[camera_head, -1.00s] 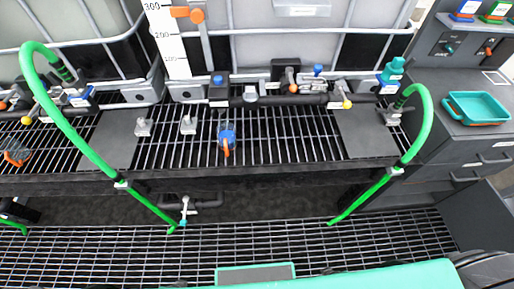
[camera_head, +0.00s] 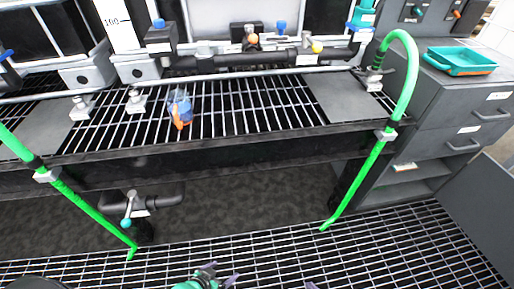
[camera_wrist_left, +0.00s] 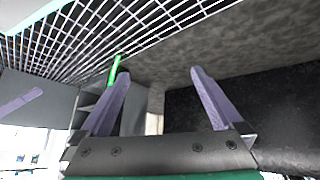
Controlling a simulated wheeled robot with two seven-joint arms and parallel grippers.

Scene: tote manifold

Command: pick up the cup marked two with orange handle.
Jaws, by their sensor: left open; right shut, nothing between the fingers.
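The blue cup (camera_head: 181,100) with an orange handle (camera_head: 179,119) stands on the slatted rack, left of the middle in the head view. Its handle faces me. I cannot read its marking. My left gripper (camera_head: 222,275) is at the bottom edge of the head view, well below and in front of the rack, apart from the cup. In the left wrist view its two purple fingers (camera_wrist_left: 160,85) are spread with nothing between them. Only a small purple tip of my right gripper (camera_head: 312,285) shows at the bottom edge; the rest is cut off.
The rack's dark front beam (camera_head: 230,158) lies between my grippers and the cup. Green hoses hang at the left (camera_head: 80,200) and right (camera_head: 362,170). Two small metal fittings (camera_head: 134,102) stand left of the cup. A teal tray (camera_head: 460,60) sits on the right cabinet.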

